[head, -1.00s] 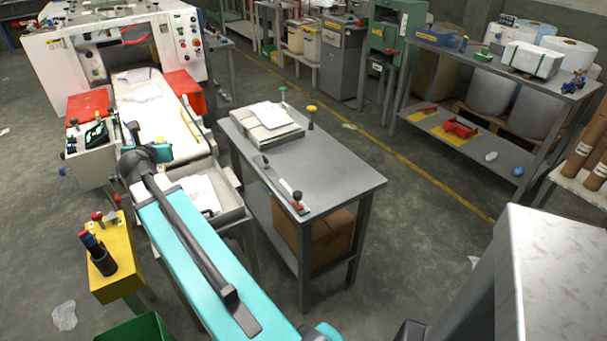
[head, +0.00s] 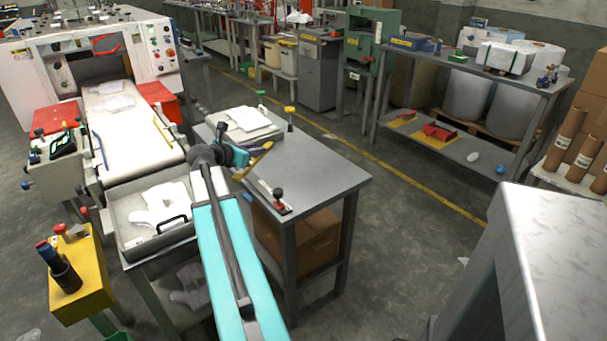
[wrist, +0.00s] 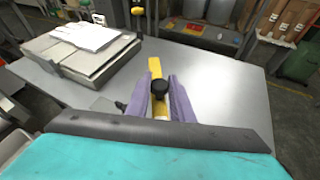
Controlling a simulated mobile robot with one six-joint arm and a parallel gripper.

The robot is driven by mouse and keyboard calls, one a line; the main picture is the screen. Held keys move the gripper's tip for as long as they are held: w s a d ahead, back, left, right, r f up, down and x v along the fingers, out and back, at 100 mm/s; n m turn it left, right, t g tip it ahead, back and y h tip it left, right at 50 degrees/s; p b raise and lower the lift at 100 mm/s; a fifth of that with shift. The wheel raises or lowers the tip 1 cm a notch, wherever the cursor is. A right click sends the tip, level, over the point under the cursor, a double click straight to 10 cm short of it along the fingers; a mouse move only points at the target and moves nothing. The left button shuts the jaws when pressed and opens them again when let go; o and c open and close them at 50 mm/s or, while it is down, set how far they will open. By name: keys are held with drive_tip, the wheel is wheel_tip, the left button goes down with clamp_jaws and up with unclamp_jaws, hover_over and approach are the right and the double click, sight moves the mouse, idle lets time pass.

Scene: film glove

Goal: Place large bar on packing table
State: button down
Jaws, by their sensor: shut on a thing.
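A yellow bar with a round black knob (wrist: 155,68) is between the purple fingers of my gripper (wrist: 165,100) in the wrist view. My gripper is shut on it. In the head view the yellow bar (head: 258,156) sticks out past my gripper, over the near left part of the grey packing table (head: 325,172). I cannot tell whether the bar touches the tabletop. The bare grey tabletop also shows right of the bar in the wrist view (wrist: 222,85).
A flat grey case with white sheets (head: 248,122) lies at the table's back left. A stamp with a yellow knob (head: 290,115) stands beside it. The right part is clear. A conveyor (head: 130,135) stands left.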

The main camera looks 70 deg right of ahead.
drive_tip(key=s+d+f+m+g+b, duration=0.1)
drive_tip(key=s+d+g, duration=0.1)
drive_tip(key=s, duration=0.4)
drive_tip(key=shift+d+f+m, duration=0.25)
drive_tip(key=shift+d+m, duration=0.05)
drive_tip(key=shift+d, duration=0.3)
drive_tip(key=shift+d, duration=0.1)
hover_over(316, 167)
drive_tip(key=shift+d+f, duration=0.15)
drive_tip(key=shift+f, duration=0.65)
drive_tip(key=shift+f, duration=0.1)
drive_tip(key=shift+f+b, duration=0.3)
drive_tip(key=shift+f, duration=1.3)
drive_tip(key=shift+f, duration=0.1)
drive_tip(key=c, duration=1.5)
unclamp_jaws()
drive_tip(key=shift+c, duration=0.2)
